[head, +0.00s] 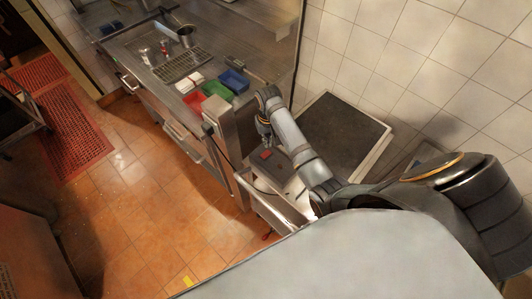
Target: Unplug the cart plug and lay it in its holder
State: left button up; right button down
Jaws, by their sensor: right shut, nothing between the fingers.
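My right arm comes in from the right, and its gripper (264,138) points down beside the end of the steel counter. The gripper is small in the picture; it is shut and holds nothing. A small red item (265,155) lies just below the fingertips on a grey surface. I cannot tell whether they touch. A cart-like metal unit (262,205) stands under my arm at the counter's end, partly hidden by the arm. I cannot make out the plug, its socket or its holder. My left gripper is not in view.
The steel counter (137,40) runs along the back with green (216,88), blue (233,80) and red (194,101) containers. A dark flat panel with a pale rim (345,133) is by the tiled wall. Open orange floor lies left, with a red mat (70,130).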

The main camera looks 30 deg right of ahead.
aim_at(207, 129)
jog(key=k+j, duration=0.65)
jog(key=k, duration=0.25)
